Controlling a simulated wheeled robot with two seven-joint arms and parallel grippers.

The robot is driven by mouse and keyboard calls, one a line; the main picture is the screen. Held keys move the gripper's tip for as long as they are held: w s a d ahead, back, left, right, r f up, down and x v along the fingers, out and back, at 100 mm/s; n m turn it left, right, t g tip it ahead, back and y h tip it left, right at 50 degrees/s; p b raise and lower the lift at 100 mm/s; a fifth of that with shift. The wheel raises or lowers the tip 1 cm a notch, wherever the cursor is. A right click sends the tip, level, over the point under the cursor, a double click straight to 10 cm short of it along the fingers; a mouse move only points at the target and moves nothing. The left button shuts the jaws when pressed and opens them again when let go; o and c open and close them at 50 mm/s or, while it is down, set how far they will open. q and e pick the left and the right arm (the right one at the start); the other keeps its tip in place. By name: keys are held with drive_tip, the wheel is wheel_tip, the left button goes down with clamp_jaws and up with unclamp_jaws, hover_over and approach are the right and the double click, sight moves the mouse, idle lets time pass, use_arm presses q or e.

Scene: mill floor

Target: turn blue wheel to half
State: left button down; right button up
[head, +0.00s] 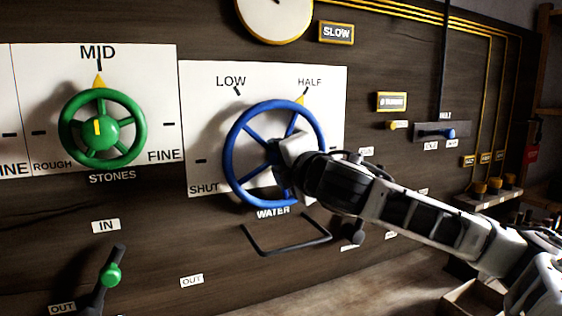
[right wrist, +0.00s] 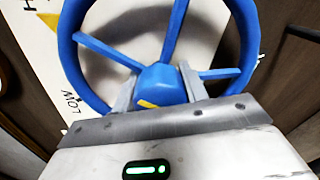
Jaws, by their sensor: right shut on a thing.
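The blue wheel (head: 233,130), labelled WATER, is mounted on a white panel (head: 335,90) marked SHUT, LOW and HALF. Its yellow pointer (head: 300,100) shows at the upper right of the rim, at the HALF mark. My right gripper (head: 278,158) reaches in from the right and covers the hub. In the right wrist view, the fingers (right wrist: 158,88) sit on either side of the blue hub (right wrist: 163,82), shut on it. The blue rim and spokes show beyond the hub, and the yellow pointer (right wrist: 48,20) shows at upper left. My left gripper is not in view.
A green STONES wheel (head: 72,145) is on the left, pointing to MID. A lever with a green knob (head: 112,275) is at lower left. A dark bar handle (head: 288,248) juts out below the blue wheel. A small blue-handled control (head: 448,134) is at right.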

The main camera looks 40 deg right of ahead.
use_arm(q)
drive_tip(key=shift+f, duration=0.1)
use_arm(e)
drive_tip(key=shift+m, duration=0.5)
drive_tip(key=o, duration=1)
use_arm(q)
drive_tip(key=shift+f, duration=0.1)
use_arm(e)
drive_tip(key=shift+s, duration=0.1)
drive_tip(key=shift+s+f+b, duration=0.2)
drive_tip(key=shift+s+b, duration=0.05)
drive_tip(key=shift+b, duration=0.25)
use_arm(q)
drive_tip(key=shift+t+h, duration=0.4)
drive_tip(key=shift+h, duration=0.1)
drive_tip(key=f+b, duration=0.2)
drive_tip(key=b, duration=0.2)
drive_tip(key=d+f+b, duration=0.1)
drive_tip(key=b, duration=0.2)
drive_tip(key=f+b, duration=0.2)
drive_tip(key=b, duration=0.2)
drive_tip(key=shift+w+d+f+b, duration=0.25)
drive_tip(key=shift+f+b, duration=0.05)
use_arm(e)
drive_tip(key=v, duration=1.5)
drive_tip(key=shift+a+r, duration=0.15)
drive_tip(key=shift+r, duration=0.05)
